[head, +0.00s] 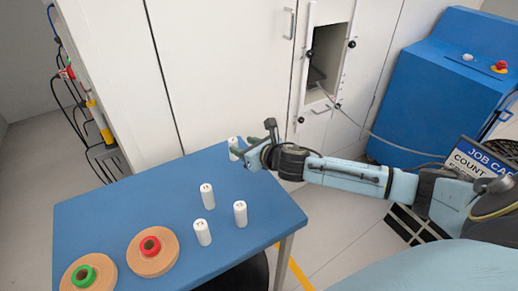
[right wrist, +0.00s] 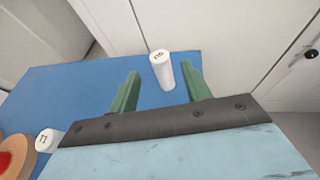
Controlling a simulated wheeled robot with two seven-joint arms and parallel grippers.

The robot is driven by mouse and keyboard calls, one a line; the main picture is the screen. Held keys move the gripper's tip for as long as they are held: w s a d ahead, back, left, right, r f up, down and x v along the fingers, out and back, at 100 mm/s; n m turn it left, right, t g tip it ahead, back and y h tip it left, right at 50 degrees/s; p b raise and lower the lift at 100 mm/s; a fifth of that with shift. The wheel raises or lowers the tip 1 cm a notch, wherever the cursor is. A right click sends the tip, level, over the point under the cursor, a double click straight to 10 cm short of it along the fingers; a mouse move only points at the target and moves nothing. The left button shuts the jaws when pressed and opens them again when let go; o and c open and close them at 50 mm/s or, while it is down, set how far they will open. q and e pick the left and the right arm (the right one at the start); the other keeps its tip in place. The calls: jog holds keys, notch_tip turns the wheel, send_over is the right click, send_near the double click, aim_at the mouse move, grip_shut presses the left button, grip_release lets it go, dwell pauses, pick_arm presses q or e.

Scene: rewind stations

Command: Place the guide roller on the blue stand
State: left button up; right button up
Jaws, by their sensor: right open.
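Several white cylindrical rollers stand upright on a blue-topped table. One roller (head: 233,144) is at the table's far right corner, partly hidden by my right gripper (head: 247,153). In the right wrist view this roller (right wrist: 163,74) stands between the green fingertips of my right gripper (right wrist: 160,76), which is open with a gap beside the roller. Three other rollers stand nearer: one in the middle (head: 207,197), one on the right (head: 240,214) and one in front (head: 203,233). My left gripper is not in view. I cannot tell which blue thing is the stand.
The blue table (head: 110,212) also holds two tan rolls, one with a red core (head: 151,251) and one with a green core (head: 86,276). White cabinet panels (head: 225,70) rise close behind the table. A blue machine (head: 440,90) stands at the right.

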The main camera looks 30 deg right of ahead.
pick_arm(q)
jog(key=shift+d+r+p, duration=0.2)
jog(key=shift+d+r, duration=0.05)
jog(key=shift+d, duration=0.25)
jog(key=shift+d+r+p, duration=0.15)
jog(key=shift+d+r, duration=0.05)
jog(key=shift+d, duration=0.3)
pick_arm(e)
jog(key=v, duration=0.8)
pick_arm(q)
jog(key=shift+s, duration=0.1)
